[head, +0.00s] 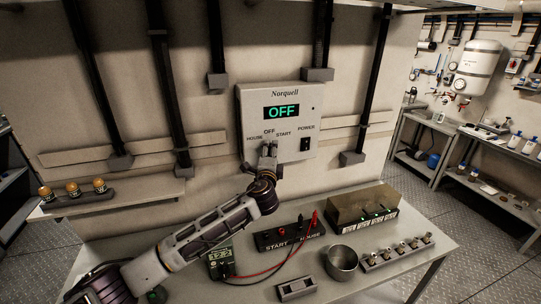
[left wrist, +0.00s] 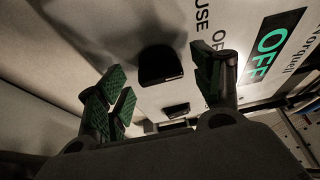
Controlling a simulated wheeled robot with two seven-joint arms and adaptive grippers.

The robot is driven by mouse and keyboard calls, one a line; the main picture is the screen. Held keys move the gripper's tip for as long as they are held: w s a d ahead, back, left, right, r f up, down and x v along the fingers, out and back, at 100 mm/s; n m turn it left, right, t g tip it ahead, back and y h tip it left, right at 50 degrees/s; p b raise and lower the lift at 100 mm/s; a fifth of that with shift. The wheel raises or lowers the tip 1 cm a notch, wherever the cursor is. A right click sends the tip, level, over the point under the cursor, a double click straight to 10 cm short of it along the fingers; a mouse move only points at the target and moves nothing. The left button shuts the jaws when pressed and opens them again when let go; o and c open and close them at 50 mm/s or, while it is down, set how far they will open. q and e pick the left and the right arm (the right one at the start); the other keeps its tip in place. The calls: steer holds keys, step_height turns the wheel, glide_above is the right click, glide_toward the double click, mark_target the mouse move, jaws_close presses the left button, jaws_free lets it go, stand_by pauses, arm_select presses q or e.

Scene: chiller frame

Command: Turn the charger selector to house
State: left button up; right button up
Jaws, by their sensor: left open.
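The charger panel (head: 299,98) is a pale box on the wall marked Norquell. Its display (head: 283,111) reads OFF in green, and HOUSE, OFF and START are printed below it. The display also shows in the left wrist view (left wrist: 270,50). A black selector knob (left wrist: 160,66) stands out from the panel there; in the head view my gripper hides it. My left gripper (head: 268,150) is at the panel below these labels. In the left wrist view its green-padded fingers (left wrist: 162,88) are apart, with the knob showing between and beyond them. I see no clear contact.
A black power switch (head: 305,144) sits right of the gripper. Below is a bench (head: 230,293) with a meter (head: 221,262), a START/HOUSE block (head: 289,234), a metal cup (head: 342,262) and red and black leads. Vertical conduits flank the panel.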

arm_select(q)
steer(key=shift+c, duration=0.2)
steer(key=c, duration=1)
steer(key=shift+o, duration=0.2)
steer(key=shift+f, duration=0.1)
